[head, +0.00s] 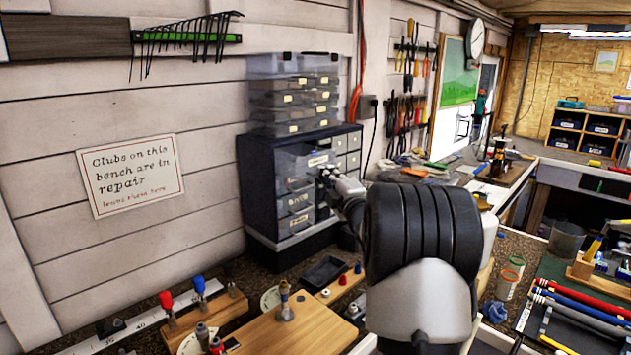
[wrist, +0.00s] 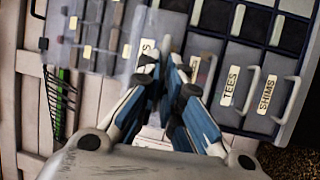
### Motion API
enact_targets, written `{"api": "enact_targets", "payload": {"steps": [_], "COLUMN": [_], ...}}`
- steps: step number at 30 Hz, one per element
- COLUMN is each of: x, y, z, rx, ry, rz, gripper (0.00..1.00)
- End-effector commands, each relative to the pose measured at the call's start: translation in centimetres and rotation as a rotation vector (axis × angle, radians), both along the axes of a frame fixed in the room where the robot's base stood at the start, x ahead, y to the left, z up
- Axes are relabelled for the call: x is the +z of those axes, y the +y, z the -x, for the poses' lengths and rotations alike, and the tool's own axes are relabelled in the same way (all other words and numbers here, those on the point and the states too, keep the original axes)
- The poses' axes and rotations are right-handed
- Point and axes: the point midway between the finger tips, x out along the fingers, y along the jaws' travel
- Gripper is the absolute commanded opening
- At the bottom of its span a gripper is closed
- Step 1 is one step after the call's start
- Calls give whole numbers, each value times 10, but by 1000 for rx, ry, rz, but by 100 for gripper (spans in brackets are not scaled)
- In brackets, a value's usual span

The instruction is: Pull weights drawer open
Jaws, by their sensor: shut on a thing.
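The dark drawer cabinet (head: 262,185) stands against the wall on the bench. Its top labelled drawer (head: 318,160) sticks out from the front, with clear sides. In the wrist view its label (wrist: 147,55) is mostly hidden by my finger; only a final "S" reads, so I cannot confirm "weights". My gripper (head: 326,178) is at this drawer's front. In the wrist view my gripper (wrist: 172,74) has its fingers close together, shut on the drawer's handle, which they mostly hide. The TEES drawer (wrist: 238,85) and SHIMS drawer (wrist: 272,95) sit flush with the cabinet.
Clear stacked organisers (head: 292,95) sit on top of the cabinet. A black tray (head: 325,272) and a wooden block (head: 290,330) with small parts lie on the bench in front. Hand tools (head: 405,115) hang on the wall to the right.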

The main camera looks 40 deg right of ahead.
Motion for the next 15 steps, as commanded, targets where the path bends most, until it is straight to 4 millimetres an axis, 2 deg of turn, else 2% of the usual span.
{"api": "enact_targets", "payload": {"steps": [10, 11, 15], "x": [1, 1, 1], "y": [0, 0, 0], "z": [5, 5, 5], "rx": [-1, -1, -1], "ry": [0, 0, 0], "rz": [-1, -1, -1], "gripper": [0, 8, 18]}}
